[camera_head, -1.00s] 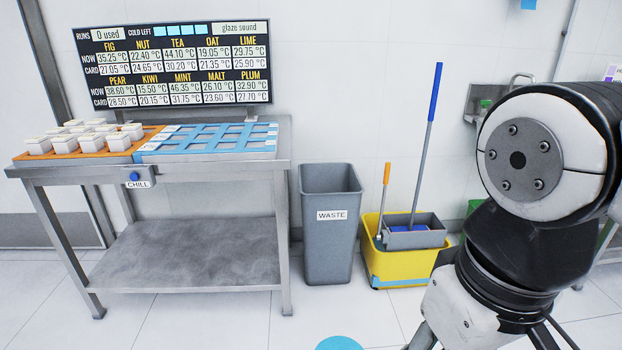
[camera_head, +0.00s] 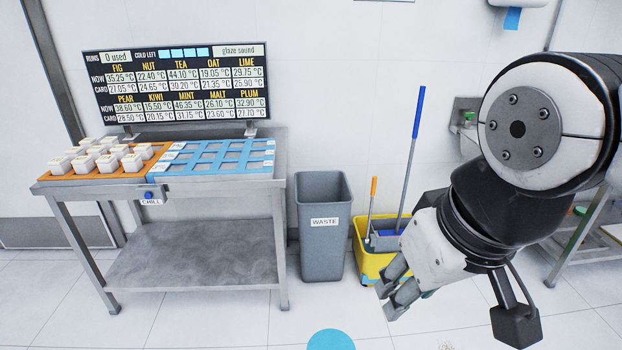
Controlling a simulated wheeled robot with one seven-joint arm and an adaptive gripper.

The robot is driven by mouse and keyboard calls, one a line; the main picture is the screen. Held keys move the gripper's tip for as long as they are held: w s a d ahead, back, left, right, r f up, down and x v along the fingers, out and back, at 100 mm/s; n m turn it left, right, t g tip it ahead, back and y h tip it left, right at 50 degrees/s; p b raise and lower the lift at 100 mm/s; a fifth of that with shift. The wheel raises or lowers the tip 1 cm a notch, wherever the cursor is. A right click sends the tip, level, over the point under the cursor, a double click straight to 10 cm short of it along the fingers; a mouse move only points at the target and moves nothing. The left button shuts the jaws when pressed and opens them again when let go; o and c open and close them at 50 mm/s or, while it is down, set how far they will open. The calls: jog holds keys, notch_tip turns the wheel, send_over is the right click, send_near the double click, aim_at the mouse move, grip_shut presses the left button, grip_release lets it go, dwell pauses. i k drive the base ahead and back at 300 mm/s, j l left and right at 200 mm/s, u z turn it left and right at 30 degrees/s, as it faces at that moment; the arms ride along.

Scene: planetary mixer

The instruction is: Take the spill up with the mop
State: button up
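The mop (camera_head: 411,150) has a blue grip and a grey shaft and leans upright in a yellow bucket (camera_head: 368,262) against the wall. The mop's lower end is hidden in the bucket, behind my arm. My gripper (camera_head: 393,290) hangs in front of the bucket's right side and covers part of it. It holds nothing that I can see. Its fingers are seen at an angle, so their gap is unclear. A small faint speckled patch (camera_head: 445,346) shows on the floor at the bottom edge; I cannot tell if it is the spill.
An orange-handled tool (camera_head: 373,195) also stands in the bucket. A grey waste bin (camera_head: 323,250) is left of it. A steel table (camera_head: 190,188) with several white cups stands further left. A blue disc (camera_head: 331,341) lies on the floor in front. A shelf stands at the right.

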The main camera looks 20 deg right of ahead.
aim_at(397, 231)
jog(key=i+z, duration=0.15)
jog(key=z, duration=0.3)
jog(key=i+j+z, duration=0.15)
jog(key=z, duration=0.35)
jog(key=i+j+z, duration=0.25)
jog(key=i+j, duration=0.2)
jog(key=j, duration=0.15)
jog(key=i+j+z, duration=0.25)
jog(key=j, duration=0.4)
jog(key=i+j+z, duration=0.15)
jog(key=i+j, duration=0.3)
jog(key=j, duration=0.2)
jog(key=i+j, duration=0.1)
jog(key=j, duration=0.3)
